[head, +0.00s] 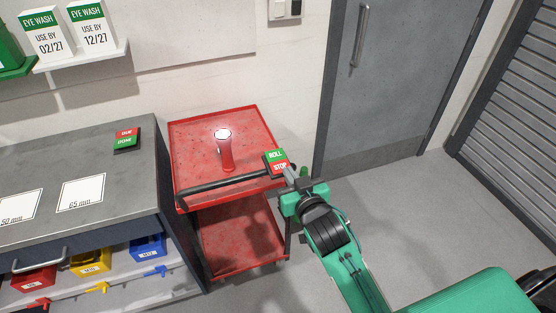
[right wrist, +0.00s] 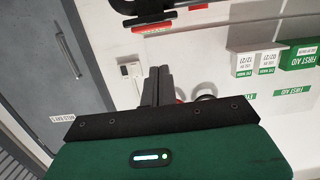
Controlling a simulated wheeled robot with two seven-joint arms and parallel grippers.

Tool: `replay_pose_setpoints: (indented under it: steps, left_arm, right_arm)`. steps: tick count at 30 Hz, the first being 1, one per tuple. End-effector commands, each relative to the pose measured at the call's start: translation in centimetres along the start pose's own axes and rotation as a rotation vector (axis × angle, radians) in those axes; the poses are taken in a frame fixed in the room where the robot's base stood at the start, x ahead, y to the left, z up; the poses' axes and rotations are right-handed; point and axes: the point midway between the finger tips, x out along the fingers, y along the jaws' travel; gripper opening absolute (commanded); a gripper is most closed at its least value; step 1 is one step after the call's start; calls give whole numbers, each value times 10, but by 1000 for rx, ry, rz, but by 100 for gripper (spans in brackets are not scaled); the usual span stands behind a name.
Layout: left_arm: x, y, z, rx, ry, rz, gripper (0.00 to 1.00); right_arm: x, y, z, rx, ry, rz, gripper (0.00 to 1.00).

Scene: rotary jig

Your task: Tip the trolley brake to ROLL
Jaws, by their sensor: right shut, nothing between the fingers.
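The red trolley (head: 190,138) stands right of the grey workbench. Its brake is a small rocker (head: 276,161) at the right end of the black handle, with a green ROLL half on the far side and a red STOP half on the near side. I cannot tell which half is pressed down. My right gripper (head: 289,173) is shut and empty, its fingertips close beside the STOP half; I cannot tell whether they touch it. My left gripper is not in view.
A red cylinder with a pale top (head: 226,150) stands on the trolley's upper shelf. The bench (head: 50,160) carries a red and green DUE/DONE rocker (head: 126,139) and white cards. A grey door (head: 390,80) is behind. Floor right of the trolley is clear except for my arm.

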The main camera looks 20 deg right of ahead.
Motion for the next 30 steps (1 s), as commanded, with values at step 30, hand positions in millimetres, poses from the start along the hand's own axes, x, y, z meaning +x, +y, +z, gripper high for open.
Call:
replay_pose_setpoints:
  steps: [30]
  left_arm:
    - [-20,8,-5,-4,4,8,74]
  right_arm:
    - [59,2,-30,10,40,5,0]
